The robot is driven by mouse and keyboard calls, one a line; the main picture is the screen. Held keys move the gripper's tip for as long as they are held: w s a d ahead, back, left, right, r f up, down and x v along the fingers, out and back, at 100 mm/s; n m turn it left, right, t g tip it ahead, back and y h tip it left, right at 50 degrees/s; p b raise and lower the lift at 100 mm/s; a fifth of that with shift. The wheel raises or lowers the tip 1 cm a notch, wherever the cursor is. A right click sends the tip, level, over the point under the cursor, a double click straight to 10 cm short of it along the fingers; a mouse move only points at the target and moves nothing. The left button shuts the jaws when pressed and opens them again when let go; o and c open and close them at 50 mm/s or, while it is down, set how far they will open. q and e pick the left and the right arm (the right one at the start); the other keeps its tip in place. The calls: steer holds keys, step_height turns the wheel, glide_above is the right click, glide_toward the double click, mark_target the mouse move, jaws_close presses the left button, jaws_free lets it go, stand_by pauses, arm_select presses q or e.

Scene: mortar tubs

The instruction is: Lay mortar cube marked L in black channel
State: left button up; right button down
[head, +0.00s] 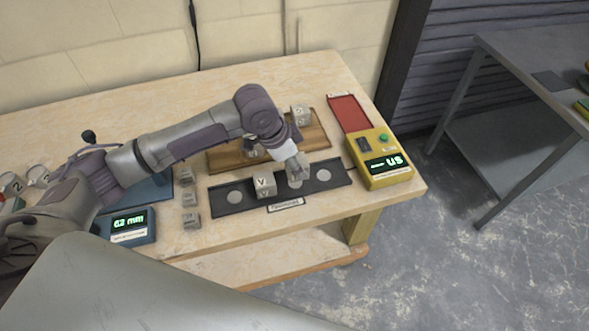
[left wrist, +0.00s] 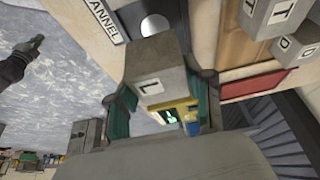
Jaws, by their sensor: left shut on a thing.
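My left gripper (head: 297,166) is shut on a grey cube marked L, and its fingers hide much of the cube in the head view. In the left wrist view the cube (left wrist: 160,68) sits between the two fingers (left wrist: 162,104), with its L face showing. The black channel (head: 339,172) is a dark strip with pale round spots along the table front. It also shows in the left wrist view (left wrist: 177,14). The held cube is over or at the channel, right of a cube marked V (head: 264,186) standing in it. I cannot tell whether it touches the channel.
A wooden tray (head: 222,160) with cubes lies behind the channel. A yellow box (head: 384,175) with a green display and a red mat (head: 348,113) are right of it. Small grey blocks (head: 189,196) and a blue display box (head: 127,226) are left. A dark part over the floor may be my right gripper (left wrist: 27,55).

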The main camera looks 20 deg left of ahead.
arm_select(q)
steer(key=shift+w+a+f, duration=0.15)
steer(key=shift+a+f, duration=0.15)
steer(key=shift+f, duration=0.3)
step_height(320, 180, down, 2)
steer(key=shift+f+p, duration=0.2)
steer(key=shift+p, duration=0.25)
steer(key=shift+f, duration=0.5)
arm_select(e)
steer(key=shift+s+d+r, duration=0.45)
steer(key=shift+s+d, duration=0.1)
arm_select(q)
steer(key=o, duration=1.4)
arm_select(e)
steer(key=shift+s, duration=0.1)
arm_select(q)
steer(key=b+v, duration=0.1)
steer(key=v, duration=1.1)
steer(key=shift+d, duration=0.1)
arm_select(e)
steer(key=shift+s+a+f, duration=0.15)
steer(key=shift+a+f, duration=0.05)
steer(key=shift+f, duration=0.4)
